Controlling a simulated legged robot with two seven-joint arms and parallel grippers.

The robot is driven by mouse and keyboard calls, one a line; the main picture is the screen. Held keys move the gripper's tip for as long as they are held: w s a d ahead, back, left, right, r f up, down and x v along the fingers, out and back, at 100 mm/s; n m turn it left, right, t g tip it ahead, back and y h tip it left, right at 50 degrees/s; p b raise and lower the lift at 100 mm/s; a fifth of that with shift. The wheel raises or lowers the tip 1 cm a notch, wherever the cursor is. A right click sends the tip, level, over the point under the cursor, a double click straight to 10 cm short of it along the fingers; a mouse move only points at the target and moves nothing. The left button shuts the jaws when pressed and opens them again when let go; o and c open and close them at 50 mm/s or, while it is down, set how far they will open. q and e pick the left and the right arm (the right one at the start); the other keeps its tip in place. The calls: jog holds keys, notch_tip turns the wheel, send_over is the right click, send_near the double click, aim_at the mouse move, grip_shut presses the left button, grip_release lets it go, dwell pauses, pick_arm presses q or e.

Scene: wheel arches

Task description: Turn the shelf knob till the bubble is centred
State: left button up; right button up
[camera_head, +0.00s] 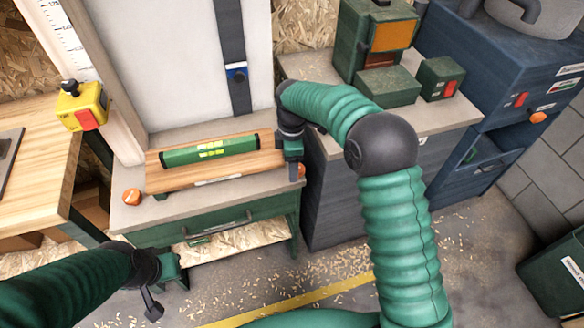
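A green spirit level (185,156) lies along a wooden shelf board (240,163) on the grey bench. Its bright yellow-green vial (211,149) faces up, but the bubble is too small to place. One round orange knob (131,196) is at the board's left front. Another orange knob (301,171) is at its right end, partly hidden by my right gripper (294,172). That gripper points down right at the knob; whether its fingers are closed on it is not clear. My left gripper (167,294) hangs in front of the bench, empty, with its fingers apart.
A green drawer (215,220) is under the bench top. A yellow box with a red part (82,105) is on the post at left. Green machines (385,85) stand on the cabinet behind my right arm. The floor in front is open, with wood chips.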

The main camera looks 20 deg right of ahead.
aim_at(300, 168)
jog(key=shift+d+f, duration=0.95)
jog(key=shift+d, duration=0.3)
jog(key=shift+a+r, duration=0.1)
jog(key=shift+a, duration=0.2)
jog(key=c, duration=0.3)
jog(key=shift+a, duration=0.45)
jog(key=c, duration=0.5)
jog(key=shift+c, duration=1.1)
pick_arm(q)
jog(key=shift+d, duration=0.75)
pick_arm(e)
jog(key=shift+d, duration=0.35)
jog(key=c, duration=0.3)
